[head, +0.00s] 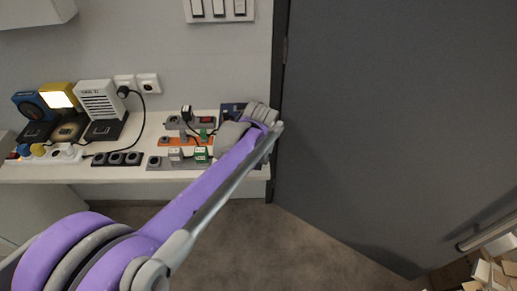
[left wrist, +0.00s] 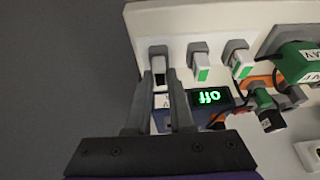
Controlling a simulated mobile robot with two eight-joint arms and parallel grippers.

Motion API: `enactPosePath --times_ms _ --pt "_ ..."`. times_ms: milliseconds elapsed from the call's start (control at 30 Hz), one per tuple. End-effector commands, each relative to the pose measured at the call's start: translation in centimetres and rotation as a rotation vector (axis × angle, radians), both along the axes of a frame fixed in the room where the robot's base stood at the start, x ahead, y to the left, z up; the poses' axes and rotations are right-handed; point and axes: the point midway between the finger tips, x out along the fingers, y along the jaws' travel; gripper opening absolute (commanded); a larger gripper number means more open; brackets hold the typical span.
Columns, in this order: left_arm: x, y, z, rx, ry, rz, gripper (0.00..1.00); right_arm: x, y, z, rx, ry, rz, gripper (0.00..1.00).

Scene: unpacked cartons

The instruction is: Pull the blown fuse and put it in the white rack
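In the left wrist view, my left gripper (left wrist: 160,80) has its two fingers apart, one on each side of a fuse with a black window (left wrist: 159,70). I cannot tell whether the fingers touch it. Two similar white and grey fuses with green windows (left wrist: 202,72) (left wrist: 240,64) stand beside it to the right. In the head view, my left arm reaches the right end of the shelf and hides most of this spot. I cannot make out a white rack. My right gripper is not in view.
The white shelf (head: 100,172) holds power strips (head: 118,158), plugs and a green adapter, also seen in the left wrist view (left wrist: 297,62). A lamp (head: 61,95) and a white speaker-like box (head: 98,101) stand at the left. A grey door (head: 400,120) is at the right.

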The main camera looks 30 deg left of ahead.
Motion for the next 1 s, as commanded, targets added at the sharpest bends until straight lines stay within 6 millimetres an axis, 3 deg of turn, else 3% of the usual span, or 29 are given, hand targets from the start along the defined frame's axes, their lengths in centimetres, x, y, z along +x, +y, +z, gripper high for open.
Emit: enactPosePath --times_ms 33,167,533,1000 --pt "0.0 0.0 0.0 0.0 0.0 0.0 0.31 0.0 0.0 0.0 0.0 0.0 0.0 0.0" --pt "0.0 0.0 0.0 0.0 0.0 0.0 0.53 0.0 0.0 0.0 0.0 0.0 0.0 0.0" --pt "-0.2 -0.1 0.6 0.0 0.0 0.0 0.53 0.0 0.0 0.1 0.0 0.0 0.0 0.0" --pt "-2.9 -1.8 8.4 -0.001 0.0 0.0 0.53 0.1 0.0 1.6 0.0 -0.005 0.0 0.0"
